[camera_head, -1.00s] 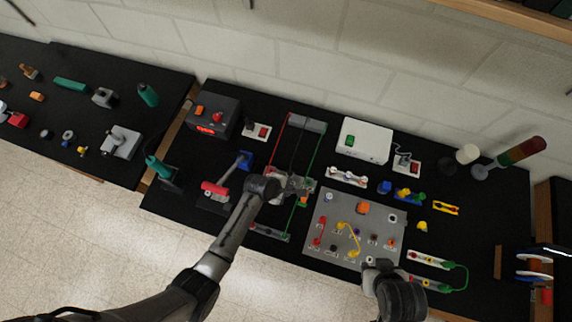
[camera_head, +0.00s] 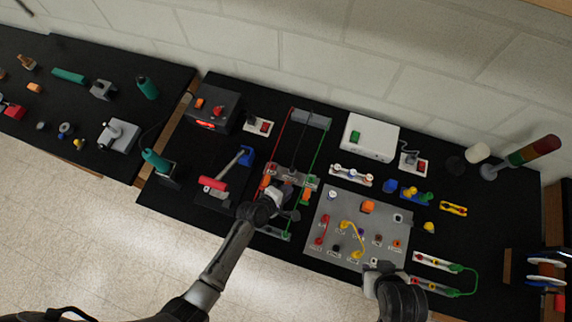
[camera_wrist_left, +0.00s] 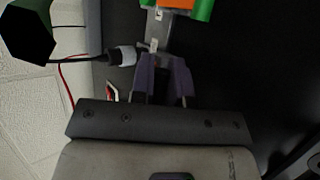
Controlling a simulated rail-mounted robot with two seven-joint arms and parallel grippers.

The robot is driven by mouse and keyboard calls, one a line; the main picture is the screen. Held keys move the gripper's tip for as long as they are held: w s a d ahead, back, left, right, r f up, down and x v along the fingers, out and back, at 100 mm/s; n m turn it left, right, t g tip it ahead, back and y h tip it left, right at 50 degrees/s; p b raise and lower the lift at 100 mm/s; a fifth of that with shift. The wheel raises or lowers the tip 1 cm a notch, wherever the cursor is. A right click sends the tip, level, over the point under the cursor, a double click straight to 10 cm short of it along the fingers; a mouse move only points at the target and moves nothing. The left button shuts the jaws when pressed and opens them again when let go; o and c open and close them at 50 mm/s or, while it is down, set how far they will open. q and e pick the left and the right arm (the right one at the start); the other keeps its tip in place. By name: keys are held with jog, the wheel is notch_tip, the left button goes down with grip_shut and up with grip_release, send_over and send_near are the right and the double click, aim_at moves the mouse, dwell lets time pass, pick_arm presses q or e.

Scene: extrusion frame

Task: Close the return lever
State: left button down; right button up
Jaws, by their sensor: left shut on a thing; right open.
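My left gripper (camera_wrist_left: 165,82) shows dark purple fingers in the left wrist view, shut on a narrow grey piece whose shape is mostly hidden. A grey metal part (camera_wrist_left: 158,32) extends just beyond the fingertips, with a white-and-black cylinder (camera_wrist_left: 122,57) beside it. In the head view this left gripper (camera_head: 284,197) is over the middle of the frame with red and green side lines (camera_head: 317,155). The gripper and wrist cover part of that frame, and I cannot make out the return lever clearly. My right gripper (camera_head: 380,268) is open near the grey panel's lower right corner.
The grey panel (camera_head: 343,205) with coloured plugs and leads lies right of the frame. A red-and-blue lever device (camera_head: 214,184) stands to its left. A white box (camera_head: 369,137) is behind, and a green lead (camera_head: 470,281) lies front right.

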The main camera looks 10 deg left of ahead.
pick_arm(q)
jog(key=shift+s+f, duration=0.15)
jog(key=shift+f, duration=0.2)
jog(key=c, duration=1.1)
grip_release()
jog(key=shift+r, duration=0.2)
jog(key=v, duration=1.3)
jog(key=shift+s+a, duration=0.25)
jog(key=shift+s, duration=0.1)
